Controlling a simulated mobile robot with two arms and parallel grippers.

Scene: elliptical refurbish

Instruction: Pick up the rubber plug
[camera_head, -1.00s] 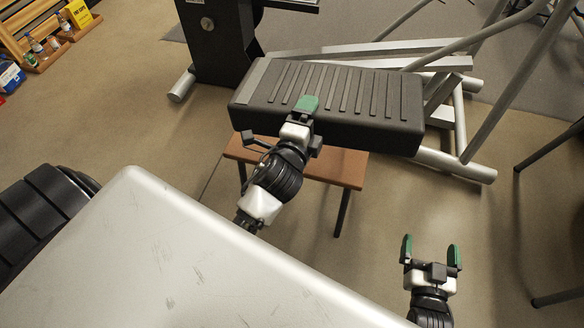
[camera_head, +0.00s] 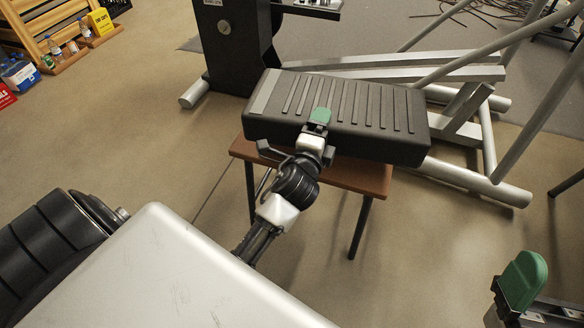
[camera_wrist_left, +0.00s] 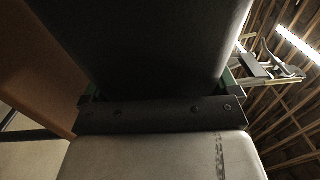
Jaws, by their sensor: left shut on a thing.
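My left gripper (camera_head: 319,118) reaches from below to the near edge of the black ribbed foot pedal (camera_head: 375,110). One green finger lies on the pedal's top; the other is hidden in the head view. In the left wrist view the dark pedal (camera_wrist_left: 150,45) fills the space between the green finger pads, so the gripper is shut on it. My right gripper (camera_head: 522,282) is at the bottom right corner, partly cut off, with one green finger showing, away from the pedal. I cannot make out a rubber plug in either view.
A wooden stool (camera_head: 365,178) stands under the pedal. Silver frame tubes (camera_head: 470,182) run behind and right of the pedal, and a black machine column (camera_head: 228,55) stands behind it. A wooden rack (camera_head: 45,40) with bottles is at the far left. Open floor (camera_head: 430,245) lies in front.

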